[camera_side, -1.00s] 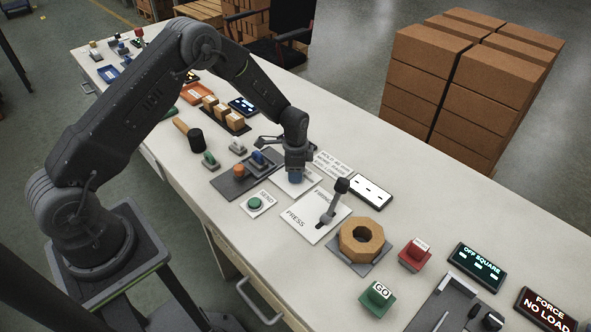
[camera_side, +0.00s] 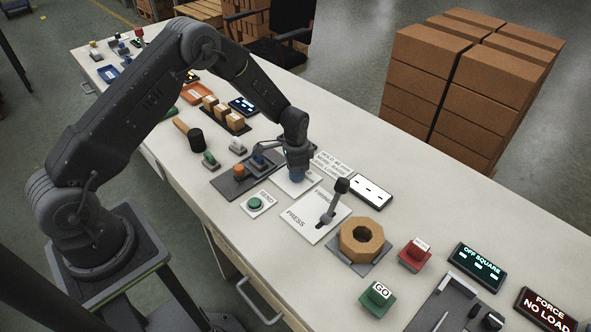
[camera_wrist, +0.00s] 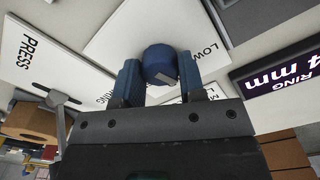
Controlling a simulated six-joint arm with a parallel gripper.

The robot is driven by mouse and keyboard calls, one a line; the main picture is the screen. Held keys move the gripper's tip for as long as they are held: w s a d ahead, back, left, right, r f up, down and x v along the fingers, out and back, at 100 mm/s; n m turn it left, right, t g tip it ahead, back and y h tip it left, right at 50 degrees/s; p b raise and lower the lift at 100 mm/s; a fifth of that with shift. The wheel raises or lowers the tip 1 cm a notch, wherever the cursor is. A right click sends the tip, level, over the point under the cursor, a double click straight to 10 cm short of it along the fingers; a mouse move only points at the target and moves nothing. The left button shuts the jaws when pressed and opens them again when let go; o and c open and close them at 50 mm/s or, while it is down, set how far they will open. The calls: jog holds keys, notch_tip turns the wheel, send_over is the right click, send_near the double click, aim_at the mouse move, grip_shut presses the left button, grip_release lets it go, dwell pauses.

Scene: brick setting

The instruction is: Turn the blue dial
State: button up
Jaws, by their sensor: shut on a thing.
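The blue dial (camera_wrist: 161,64) sits on a white plate marked LOW (camera_wrist: 205,30) in the wrist view. My gripper (camera_wrist: 161,78) has its two fingers on either side of the dial, shut on it. A pale mark shows on the near face of the dial. In the side view, my gripper (camera_side: 297,172) points down over the white plate (camera_side: 283,187), and a bit of the blue dial (camera_side: 296,178) shows under it. The rest of the dial is hidden by the gripper.
A lever (camera_side: 335,197) stands on the PRESS plate (camera_side: 297,222) to the right. A label card (camera_side: 333,163) lies behind my gripper. A dark board with an orange knob (camera_side: 239,170) is to the left. A green SEND button (camera_side: 255,204) is in front.

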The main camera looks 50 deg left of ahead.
jog(key=n, duration=0.4)
jog(key=shift+n, duration=0.3)
jog(key=n, duration=0.4)
dwell(0.5)
jog(key=o, duration=0.9)
jog(key=shift+o, duration=0.2)
notch_tip(320, 180, up, 14)
